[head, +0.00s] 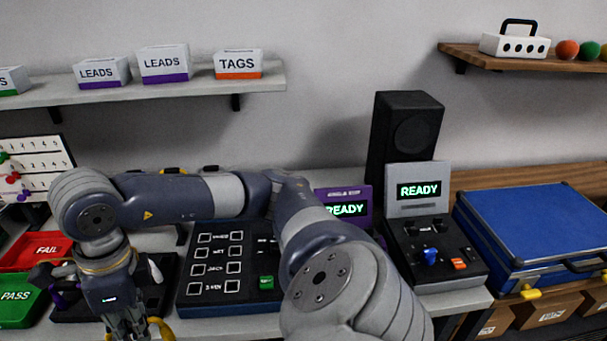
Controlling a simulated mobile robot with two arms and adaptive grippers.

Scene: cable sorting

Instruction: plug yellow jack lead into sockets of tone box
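One arm comes in from the bottom, right of centre, and bends across to the left; I take it as my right arm. Its gripper (125,328) points down at the lower left, and the picture's bottom edge cuts off its fingers. A curved yellow lead (162,329) shows beside the gripper; I cannot tell if it is held, and its plugs are not clear. A grey unit (418,205) with a READY screen and a dark sloped panel (432,252) stands right of centre, possibly the tone box. A purple unit (344,194) also reads READY, partly behind my arm. My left gripper is not in view.
A black panel (205,290) with labelled squares lies under my arm. Red FAIL (42,248) and green PASS (17,298) trays are at left. A black speaker (405,130) stands behind the grey unit. A blue case (530,225) is at right.

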